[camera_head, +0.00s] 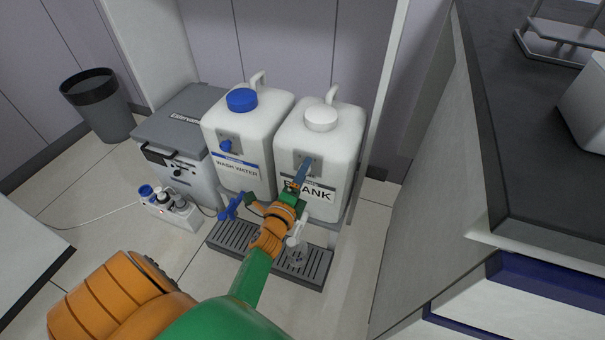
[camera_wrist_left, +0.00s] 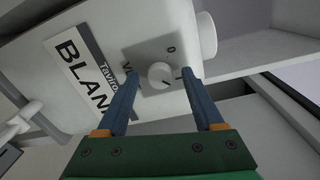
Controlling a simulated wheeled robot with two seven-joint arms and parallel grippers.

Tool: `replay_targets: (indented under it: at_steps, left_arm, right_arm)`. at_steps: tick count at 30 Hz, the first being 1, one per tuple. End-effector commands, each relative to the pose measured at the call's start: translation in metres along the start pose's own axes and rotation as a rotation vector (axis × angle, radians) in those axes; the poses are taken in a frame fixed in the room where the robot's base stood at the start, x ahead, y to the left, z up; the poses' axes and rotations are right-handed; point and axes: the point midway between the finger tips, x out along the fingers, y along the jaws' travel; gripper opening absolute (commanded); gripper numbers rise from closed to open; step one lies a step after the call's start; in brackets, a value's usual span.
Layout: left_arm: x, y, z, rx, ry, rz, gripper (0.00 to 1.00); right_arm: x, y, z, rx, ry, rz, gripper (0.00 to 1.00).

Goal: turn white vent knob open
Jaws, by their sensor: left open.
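The white vent knob (camera_wrist_left: 160,74) sits on a grey plate (camera_wrist_left: 165,55) on the BLANK tank, with a "0" mark beside it. In the left wrist view my left gripper (camera_wrist_left: 159,78) is open, its blue fingers on either side of the knob. I cannot tell whether they touch it. In the head view my left gripper (camera_head: 298,178) reaches the front of the white BLANK tank (camera_head: 345,140), just below its white cap (camera_head: 321,118). The knob is hidden there by the fingers. My right gripper is not in view.
The WASH WATER tank (camera_head: 265,115) with a blue knob (camera_head: 225,146) and blue tap (camera_head: 231,206) stands left of the BLANK tank. A drip grate (camera_head: 228,237) lies below. A grey box (camera_head: 180,125) and bottle rack (camera_head: 170,212) stand left. A dark-topped counter (camera_head: 520,170) is at right.

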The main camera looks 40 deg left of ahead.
Motion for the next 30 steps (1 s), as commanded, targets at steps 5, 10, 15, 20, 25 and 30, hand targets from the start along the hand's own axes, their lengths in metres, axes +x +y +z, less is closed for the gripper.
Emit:
replay_targets:
  at_steps: [5, 10, 15, 20, 25, 30]
  left_arm:
    - [-0.029, -0.002, 0.0, -0.001, 0.0, 0.005, 0.69]
    - [-0.061, 0.0, 0.0, -0.001, 0.0, 0.004, 0.69]
    - [-0.071, 0.0, 0.0, 0.0, 0.0, 0.001, 0.69]
    - [-0.071, 0.0, 0.0, 0.0, 0.0, 0.0, 0.69]
    - [-0.071, 0.001, 0.0, -0.002, 0.0, 0.001, 0.69]
    - [-0.081, 0.064, -0.027, -0.371, 0.008, 0.242, 0.69]
  right_arm:
    - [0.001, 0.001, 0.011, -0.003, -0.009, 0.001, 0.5]
    - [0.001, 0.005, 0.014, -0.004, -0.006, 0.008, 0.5]
    - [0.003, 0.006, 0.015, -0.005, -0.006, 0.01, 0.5]
    - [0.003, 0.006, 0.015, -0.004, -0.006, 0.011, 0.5]
    - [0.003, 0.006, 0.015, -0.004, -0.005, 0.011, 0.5]
    - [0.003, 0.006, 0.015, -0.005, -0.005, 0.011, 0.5]
